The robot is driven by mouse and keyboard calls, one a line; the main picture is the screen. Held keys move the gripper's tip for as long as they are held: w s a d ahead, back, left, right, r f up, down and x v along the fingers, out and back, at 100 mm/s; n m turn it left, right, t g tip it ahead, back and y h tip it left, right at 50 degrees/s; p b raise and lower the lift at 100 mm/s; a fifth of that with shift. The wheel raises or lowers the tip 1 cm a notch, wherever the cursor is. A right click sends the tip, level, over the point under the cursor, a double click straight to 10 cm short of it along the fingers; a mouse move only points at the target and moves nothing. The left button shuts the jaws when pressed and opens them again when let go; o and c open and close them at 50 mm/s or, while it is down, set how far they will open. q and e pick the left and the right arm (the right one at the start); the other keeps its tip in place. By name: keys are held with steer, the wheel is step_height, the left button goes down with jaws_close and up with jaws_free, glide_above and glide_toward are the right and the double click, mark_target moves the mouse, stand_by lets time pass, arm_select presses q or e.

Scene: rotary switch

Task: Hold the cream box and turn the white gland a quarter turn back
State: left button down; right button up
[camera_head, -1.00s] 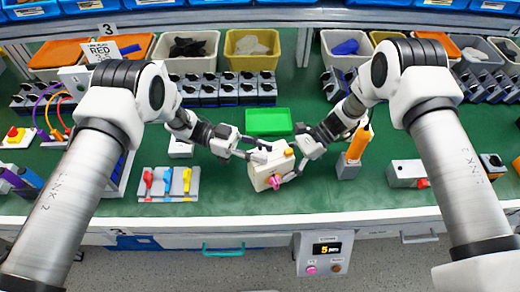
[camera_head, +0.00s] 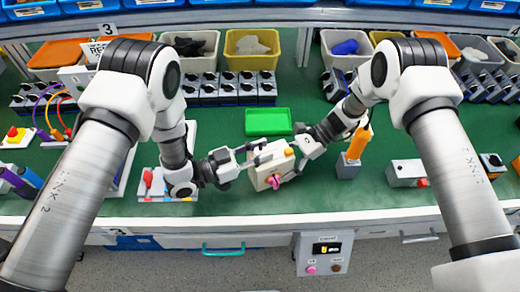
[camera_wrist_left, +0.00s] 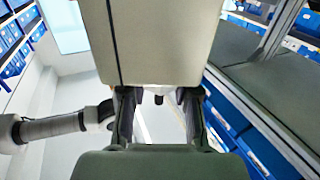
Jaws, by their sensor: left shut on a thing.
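The cream box (camera_head: 266,172) is upright above the green table in the middle of the head view, with a pink knob (camera_head: 273,181) on its front and an orange part (camera_head: 289,151) on top. My right gripper (camera_head: 292,163) is shut on the box from the right. My left gripper (camera_head: 258,154) is at the box's left side, shut on the white gland, which its fingers mostly hide in the head view. In the left wrist view, the box (camera_wrist_left: 160,40) fills the top, and a bit of the gland (camera_wrist_left: 159,97) shows between the fingertips (camera_wrist_left: 158,104).
A green tray (camera_head: 268,122) lies just behind the box. An orange-handled part on a grey block (camera_head: 347,168) stands to the right. A panel with coloured switches (camera_head: 147,178) lies partly under my left arm. The table front between is clear.

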arm_select(q)
steer(key=shift+d+n+t+y, duration=0.1)
steer(key=shift+n+t+y, duration=0.8)
steer(key=shift+n+t, duration=0.65)
steer(key=shift+t, duration=0.45)
steer(key=c, duration=0.8)
jaws_free()
steer(key=v, duration=1.2)
steer(key=shift+r, duration=0.15)
